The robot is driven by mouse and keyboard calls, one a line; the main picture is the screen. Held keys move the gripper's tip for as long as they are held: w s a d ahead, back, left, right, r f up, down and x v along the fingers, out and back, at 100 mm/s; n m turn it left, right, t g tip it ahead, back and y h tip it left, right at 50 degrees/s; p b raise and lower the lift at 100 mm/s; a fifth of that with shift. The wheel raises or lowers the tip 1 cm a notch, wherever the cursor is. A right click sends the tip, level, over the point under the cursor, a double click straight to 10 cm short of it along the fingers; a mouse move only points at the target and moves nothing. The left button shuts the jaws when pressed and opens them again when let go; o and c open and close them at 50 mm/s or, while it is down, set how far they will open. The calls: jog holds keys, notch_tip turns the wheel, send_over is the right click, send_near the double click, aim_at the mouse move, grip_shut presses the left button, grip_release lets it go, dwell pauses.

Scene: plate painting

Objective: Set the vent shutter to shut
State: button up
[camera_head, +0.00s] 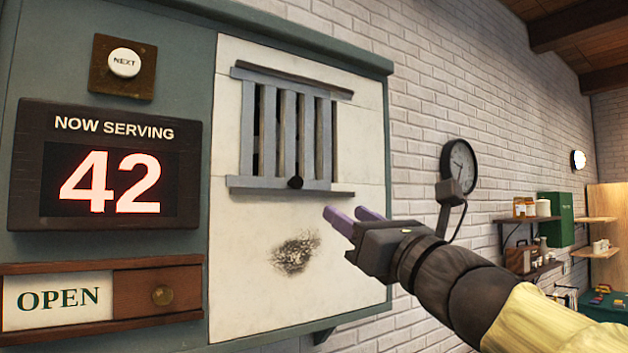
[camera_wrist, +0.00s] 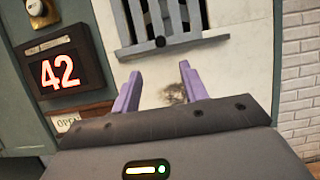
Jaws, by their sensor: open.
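The vent shutter (camera_head: 290,130) is a grey slatted grille on a white panel, with upright slats and dark gaps between several of them. In the wrist view the shutter (camera_wrist: 165,18) is at the top, with the knob (camera_wrist: 160,41) above the space between my fingers. My gripper (camera_head: 352,218) has purple fingers and is open and empty. In the head view it is below and right of the knob, apart from it. The fingers also show in the wrist view (camera_wrist: 158,88).
A "NOW SERVING 42" display (camera_head: 105,165), a NEXT button (camera_head: 124,63) and an OPEN sign slider (camera_head: 160,294) are on the green board at left. A dark smudge (camera_head: 296,254) marks the panel below the shutter.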

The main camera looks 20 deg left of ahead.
aim_at(299, 183)
jog(key=p+x, duration=0.7)
jog(key=x, duration=0.7)
jog(key=shift+w+a, duration=0.15)
jog(key=shift+a, duration=0.1)
jog(key=shift+w+a+r+p, duration=0.1)
jog(key=shift+a+p, duration=0.1)
jog(key=shift+p, duration=0.15)
jog(key=shift+w, duration=0.25)
jog(key=shift+c, duration=0.2)
grip_shut()
